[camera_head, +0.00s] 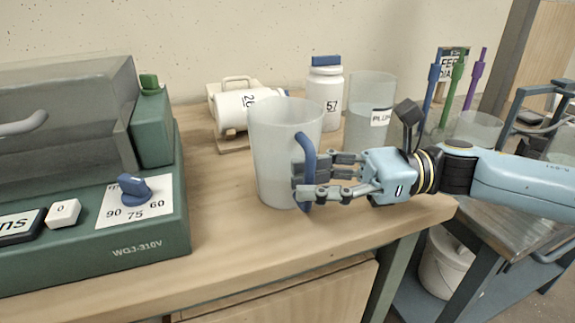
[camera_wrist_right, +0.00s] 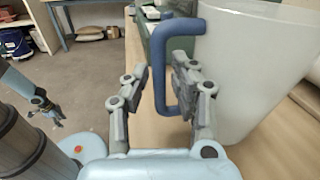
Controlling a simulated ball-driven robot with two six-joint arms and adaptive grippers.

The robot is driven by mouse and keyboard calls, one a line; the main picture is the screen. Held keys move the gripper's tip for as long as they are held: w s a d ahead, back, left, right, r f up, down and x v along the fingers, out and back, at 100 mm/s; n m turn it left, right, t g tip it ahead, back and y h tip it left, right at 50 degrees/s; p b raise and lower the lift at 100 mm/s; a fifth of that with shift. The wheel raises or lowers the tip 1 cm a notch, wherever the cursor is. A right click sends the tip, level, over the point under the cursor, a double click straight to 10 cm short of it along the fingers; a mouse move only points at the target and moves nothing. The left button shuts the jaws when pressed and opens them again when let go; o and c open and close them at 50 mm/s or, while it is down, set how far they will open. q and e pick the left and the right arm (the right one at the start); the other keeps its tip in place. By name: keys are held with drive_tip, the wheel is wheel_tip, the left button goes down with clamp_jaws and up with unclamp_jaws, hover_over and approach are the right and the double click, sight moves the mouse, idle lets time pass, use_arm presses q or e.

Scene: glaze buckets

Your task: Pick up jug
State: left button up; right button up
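The jug (camera_head: 272,150) is a frosted, translucent, tapered vessel with a blue handle (camera_head: 308,150); it stands upright on the wooden worktop. My right gripper (camera_head: 303,180) reaches in from the right at the handle. In the right wrist view the jug (camera_wrist_right: 250,70) is on the right, and the blue handle (camera_wrist_right: 160,70) lies between the spread fingers of my right gripper (camera_wrist_right: 160,85). A gap shows between the left finger and the handle; the right finger is close to the handle and the jug wall. My left gripper (camera_wrist_right: 42,102) shows small at the left; its opening is unclear.
A green machine (camera_head: 150,235) with a dial stands left of the jug. Behind are a white jar (camera_head: 325,95), a white cylinder on a stand (camera_head: 240,108) and a clear labelled container (camera_head: 371,95). Coloured tools (camera_head: 455,90) stand at back right. The worktop's front edge (camera_head: 300,255) is clear.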

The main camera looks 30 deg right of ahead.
drive_tip(key=shift+w+a, duration=0.2)
drive_tip(key=shift+a, duration=0.15)
drive_tip(key=shift+c, duration=0.4)
clamp_jaws()
